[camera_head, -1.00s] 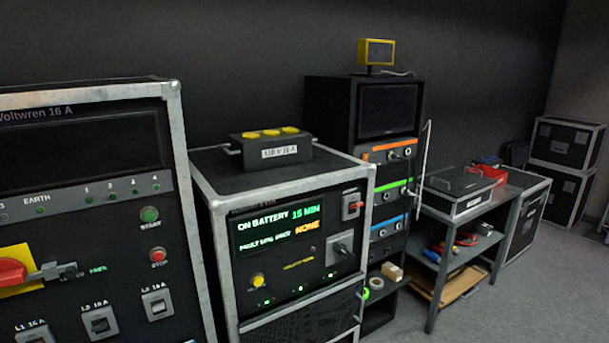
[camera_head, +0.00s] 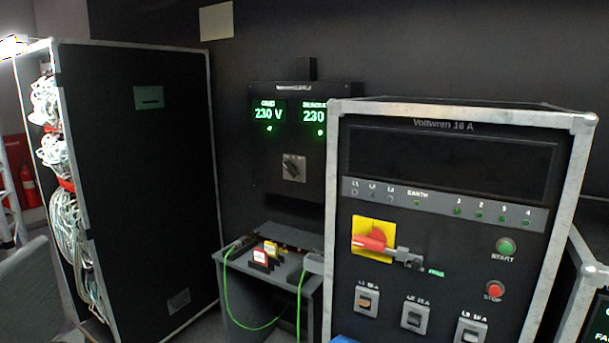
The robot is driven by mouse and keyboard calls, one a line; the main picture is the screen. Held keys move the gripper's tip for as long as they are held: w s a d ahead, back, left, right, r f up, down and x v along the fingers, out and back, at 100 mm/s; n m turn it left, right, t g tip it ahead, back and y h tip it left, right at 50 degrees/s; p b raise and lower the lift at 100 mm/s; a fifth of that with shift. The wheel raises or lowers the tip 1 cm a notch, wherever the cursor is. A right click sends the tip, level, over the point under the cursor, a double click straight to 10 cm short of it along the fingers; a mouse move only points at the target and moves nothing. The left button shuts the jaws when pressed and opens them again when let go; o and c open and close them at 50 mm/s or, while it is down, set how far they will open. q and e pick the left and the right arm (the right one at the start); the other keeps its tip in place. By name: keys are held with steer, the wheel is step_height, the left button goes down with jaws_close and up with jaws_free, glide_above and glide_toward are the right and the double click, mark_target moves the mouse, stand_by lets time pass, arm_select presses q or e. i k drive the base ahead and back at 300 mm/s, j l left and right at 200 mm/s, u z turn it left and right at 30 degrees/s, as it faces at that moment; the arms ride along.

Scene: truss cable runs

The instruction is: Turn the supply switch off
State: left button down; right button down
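A red rotary handle on a yellow plate (camera_head: 373,240) is on the front of the Voltwren 16 A cabinet (camera_head: 450,143). The handle lies roughly level, and a grey metal latch (camera_head: 405,255) sits just to its right with a small green label. Another rotary switch (camera_head: 293,167), dark on a light plate, is on the black wall panel (camera_head: 275,192) behind, below two green displays, the left reading 230 V. I cannot tell which of the two is the supply switch.
The cabinet also has a green START button (camera_head: 505,246), a red STOP button (camera_head: 494,290) and three breakers along the bottom. A small table (camera_head: 305,286) with tags and green cables stands left of it. A tall black cable rack (camera_head: 150,200) stands further left.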

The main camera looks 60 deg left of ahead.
mark_target(291, 169)
steer(key=u, duration=2.05)
